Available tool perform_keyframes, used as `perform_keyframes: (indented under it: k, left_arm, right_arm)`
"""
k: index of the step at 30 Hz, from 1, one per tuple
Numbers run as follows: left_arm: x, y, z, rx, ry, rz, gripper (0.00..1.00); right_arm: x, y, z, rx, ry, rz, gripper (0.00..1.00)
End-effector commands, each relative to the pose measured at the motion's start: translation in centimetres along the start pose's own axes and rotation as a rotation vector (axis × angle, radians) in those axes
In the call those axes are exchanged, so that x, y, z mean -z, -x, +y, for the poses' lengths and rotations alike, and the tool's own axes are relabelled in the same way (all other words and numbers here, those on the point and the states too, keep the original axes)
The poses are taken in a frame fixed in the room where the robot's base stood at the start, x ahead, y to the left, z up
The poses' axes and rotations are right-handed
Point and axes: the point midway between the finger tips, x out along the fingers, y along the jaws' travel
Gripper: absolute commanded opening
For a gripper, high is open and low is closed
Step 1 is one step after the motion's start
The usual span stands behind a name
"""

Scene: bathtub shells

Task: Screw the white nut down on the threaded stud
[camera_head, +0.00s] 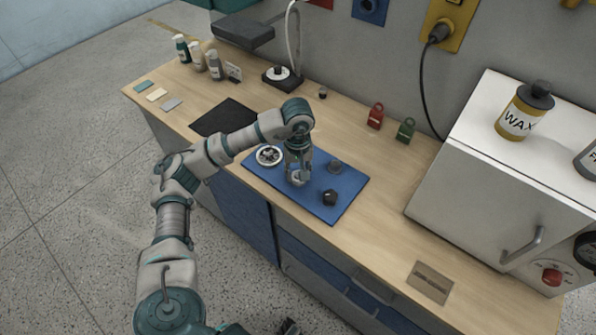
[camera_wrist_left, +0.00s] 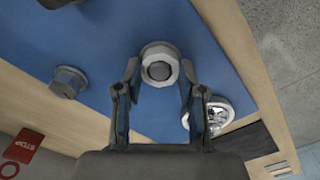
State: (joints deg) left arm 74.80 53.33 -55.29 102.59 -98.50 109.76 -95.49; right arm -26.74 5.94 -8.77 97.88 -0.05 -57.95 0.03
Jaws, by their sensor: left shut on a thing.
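The white nut (camera_wrist_left: 160,56) sits between the fingertips of my left gripper (camera_wrist_left: 160,82), which is shut on it. A grey round end (camera_wrist_left: 160,71), seemingly the threaded stud, fills the nut's hole; how far down the nut sits cannot be told. In the head view my left gripper (camera_head: 298,178) points down over the blue mat (camera_head: 261,177), and the nut (camera_head: 298,181) shows small at its tips. Of my right arm only a dark piece, perhaps its gripper (camera_head: 288,327), shows at the bottom edge.
On the mat are a dish of small parts (camera_head: 268,155), a grey hex-based piece (camera_head: 335,166) and a dark knob-like piece (camera_head: 330,197). A dark pad (camera_head: 224,117) lies to the left. A white cabinet (camera_head: 500,160) stands to the right. The bench front is clear.

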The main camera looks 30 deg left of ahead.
Motion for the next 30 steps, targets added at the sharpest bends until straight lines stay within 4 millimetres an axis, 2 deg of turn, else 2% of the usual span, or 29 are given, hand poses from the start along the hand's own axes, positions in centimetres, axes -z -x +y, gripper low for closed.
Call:
perform_keyframes:
  k: [4,13,14,17,26,30]
  left_arm:
    - [0.0,-0.3,-0.2,0.008,-0.076,-0.004,0.0]
    - [-0.1,-0.3,-0.3,0.01,-0.368,-0.006,0.0]
    - [-0.1,-0.3,-0.3,0.01,-0.384,-0.006,0.41]
    - [-0.1,-0.1,-0.3,0.008,-0.378,-0.005,0.66]
    - [0.0,0.0,-0.1,0.005,-0.377,-0.003,0.68]
    - [0.0,1.0,0.0,0.004,-0.377,-0.002,0.68]
  right_arm:
    - [-0.3,-0.5,-0.1,0.001,0.0,-0.004,0.66]
    - [-1.1,-1.9,-0.2,0.003,0.0,-0.017,0.66]
    - [-1.1,-1.9,-0.2,0.003,0.0,-0.017,0.66]
    - [-1.0,-1.7,-0.2,0.003,0.0,-0.015,0.66]
    - [-0.9,-1.7,-0.1,0.003,0.0,-0.016,0.66]
    - [-0.9,-1.7,-0.1,0.004,0.0,-0.015,0.66]
